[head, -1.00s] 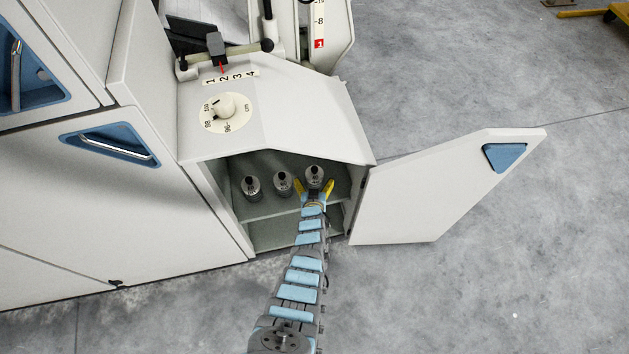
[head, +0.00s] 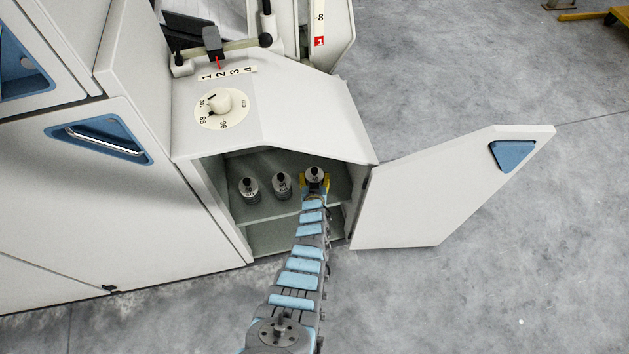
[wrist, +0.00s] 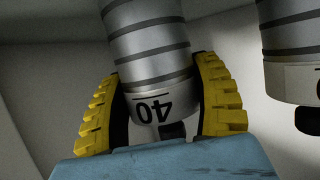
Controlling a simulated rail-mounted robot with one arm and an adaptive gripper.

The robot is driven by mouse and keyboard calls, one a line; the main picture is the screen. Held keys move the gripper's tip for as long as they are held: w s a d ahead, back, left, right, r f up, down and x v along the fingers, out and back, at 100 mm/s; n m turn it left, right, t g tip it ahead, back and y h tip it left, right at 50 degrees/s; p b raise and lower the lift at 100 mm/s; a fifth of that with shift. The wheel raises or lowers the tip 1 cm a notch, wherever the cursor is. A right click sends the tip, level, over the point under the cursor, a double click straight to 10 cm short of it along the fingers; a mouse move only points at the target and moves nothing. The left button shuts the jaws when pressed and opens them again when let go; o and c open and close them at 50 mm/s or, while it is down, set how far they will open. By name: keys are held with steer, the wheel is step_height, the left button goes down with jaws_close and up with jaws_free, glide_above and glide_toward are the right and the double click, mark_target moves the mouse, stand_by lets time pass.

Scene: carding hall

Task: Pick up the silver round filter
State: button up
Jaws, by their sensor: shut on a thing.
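Three silver round filters with dark tops stand in a row on the upper shelf of the open cabinet in the head view: a left one (head: 249,188), a middle one (head: 282,185) and a right one (head: 315,174). My gripper (head: 315,183) is shut on the right filter, its yellow fingers on either side. In the wrist view, the held filter (wrist: 147,45) has dark bands and an upside-down "40" label between the ribbed fingers of my gripper (wrist: 160,85). I cannot tell whether its base still touches the shelf.
A neighbouring filter (wrist: 290,35) is close by on the right in the wrist view. The cabinet door (head: 450,195) hangs open to the right. A sloped panel with a dial (head: 221,105) covers the cabinet above.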

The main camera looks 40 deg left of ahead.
mark_target(314, 174)
steer(key=shift+r+p, duration=0.55)
steer(key=r+p, duration=0.3)
steer(key=shift+s+d+r, duration=0.1)
steer(key=shift+s, duration=0.15)
steer(key=s+d+r+p, duration=0.2)
steer(key=s+r+p, duration=0.6)
steer(key=s, duration=0.5)
steer(key=shift+s+r+p, duration=0.15)
steer(key=shift+r+p, duration=0.2)
steer(key=shift+p, duration=0.4)
steer(key=shift+d, duration=0.1)
